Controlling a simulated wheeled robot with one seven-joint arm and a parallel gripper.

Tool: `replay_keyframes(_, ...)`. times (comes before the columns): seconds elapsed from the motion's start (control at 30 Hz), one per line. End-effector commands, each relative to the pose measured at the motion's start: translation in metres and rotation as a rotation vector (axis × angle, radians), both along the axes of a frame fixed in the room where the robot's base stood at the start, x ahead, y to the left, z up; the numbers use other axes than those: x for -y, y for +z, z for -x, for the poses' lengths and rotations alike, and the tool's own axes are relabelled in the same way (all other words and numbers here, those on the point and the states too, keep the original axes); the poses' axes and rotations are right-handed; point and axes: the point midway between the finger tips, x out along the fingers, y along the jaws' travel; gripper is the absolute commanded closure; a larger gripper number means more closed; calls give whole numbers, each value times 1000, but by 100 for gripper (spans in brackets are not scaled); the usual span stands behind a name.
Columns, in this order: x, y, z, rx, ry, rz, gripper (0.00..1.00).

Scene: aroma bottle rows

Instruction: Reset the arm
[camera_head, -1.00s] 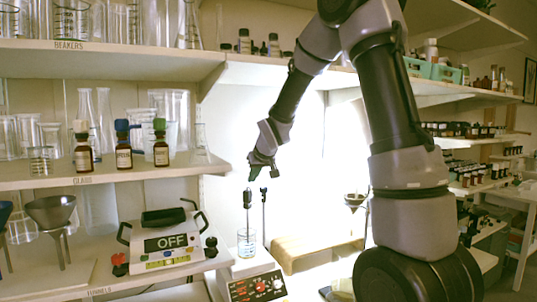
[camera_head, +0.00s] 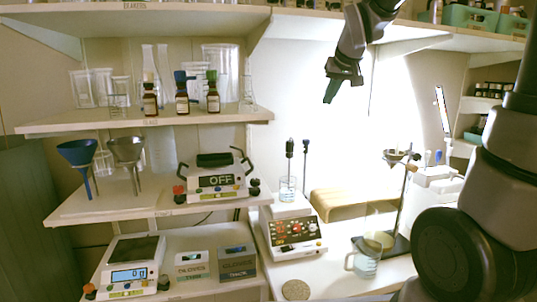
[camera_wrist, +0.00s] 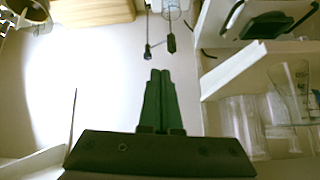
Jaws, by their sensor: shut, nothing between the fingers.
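My gripper (camera_head: 343,82) hangs in the upper right of the head view, in front of the bright back wall and above the bench. Its dark green fingers point down. In the wrist view my gripper (camera_wrist: 160,78) shows its two fingers pressed together with nothing between them. My arm comes in from the right side of the head view and touches nothing that I can see.
Brown bottles (camera_head: 182,98) with coloured caps stand on the left middle shelf (camera_head: 60,125) among glassware. A hotplate stirrer (camera_head: 292,228) with a beaker and probes stands below my gripper. A wooden block (camera_head: 350,203) and a glass jug (camera_head: 366,264) are right of it.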

Motion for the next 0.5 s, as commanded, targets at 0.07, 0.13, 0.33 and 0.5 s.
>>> replay_keyframes(0.07,17,9,45,-22,-60,-45,100)
replay_keyframes(0.13,28,10,81,-50,-107,-87,100)
replay_keyframes(0.33,42,1,172,-118,-212,-208,100)
replay_keyframes(0.5,43,-10,215,-154,-254,-275,100)
